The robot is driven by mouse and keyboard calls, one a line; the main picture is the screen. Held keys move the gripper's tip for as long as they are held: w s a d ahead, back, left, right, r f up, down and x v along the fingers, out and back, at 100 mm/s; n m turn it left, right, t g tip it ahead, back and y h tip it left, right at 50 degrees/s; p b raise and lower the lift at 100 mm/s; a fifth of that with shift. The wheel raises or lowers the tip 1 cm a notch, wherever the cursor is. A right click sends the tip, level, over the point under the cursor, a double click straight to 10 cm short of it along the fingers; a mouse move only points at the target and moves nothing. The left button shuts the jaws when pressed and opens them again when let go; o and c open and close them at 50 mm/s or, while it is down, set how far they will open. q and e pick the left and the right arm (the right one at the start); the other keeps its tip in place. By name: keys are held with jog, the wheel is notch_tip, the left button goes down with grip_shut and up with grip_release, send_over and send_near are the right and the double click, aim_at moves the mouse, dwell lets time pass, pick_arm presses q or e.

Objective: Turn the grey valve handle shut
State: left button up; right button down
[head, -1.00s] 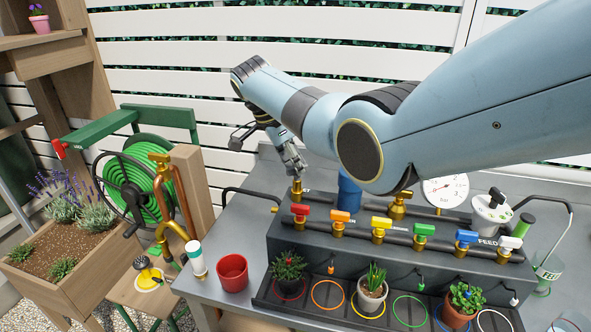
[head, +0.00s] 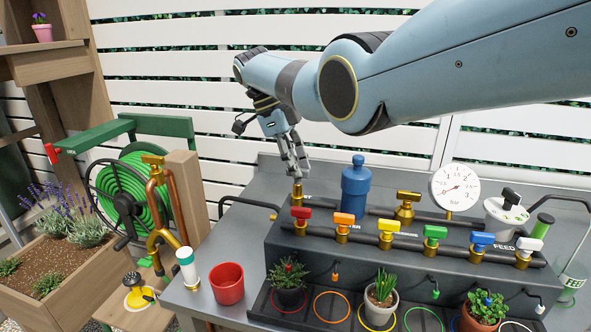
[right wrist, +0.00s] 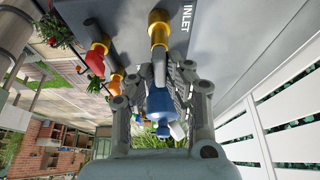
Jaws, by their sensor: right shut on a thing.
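The inlet valve is a brass fitting (head: 297,194) at the back left end of the grey manifold; its brass body (right wrist: 158,28) also shows in the right wrist view beside the word INLET. A grey handle (right wrist: 159,68) sits on the brass, between my fingers. My right gripper (head: 298,170) reaches down onto this valve from above and is shut on the grey handle. The fingers hide most of the handle in the head view. The right gripper (right wrist: 168,88) also shows in the right wrist view. My left gripper is not in view.
A row of coloured valves (head: 388,232) stands just in front. A blue bottle (head: 356,188), a brass valve (head: 405,205) and a pressure gauge (head: 455,187) stand to the right. A red pot (head: 227,284) and potted plants (head: 381,297) are in front.

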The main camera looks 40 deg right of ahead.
jog(key=shift+f, duration=0.1)
dwell(0.3)
jog(key=c, duration=1.3)
grip_release()
jog(key=shift+c, duration=0.2)
jog(key=v, duration=0.7)
jog(key=shift+r, duration=0.25)
jog(key=shift+w, duration=0.1)
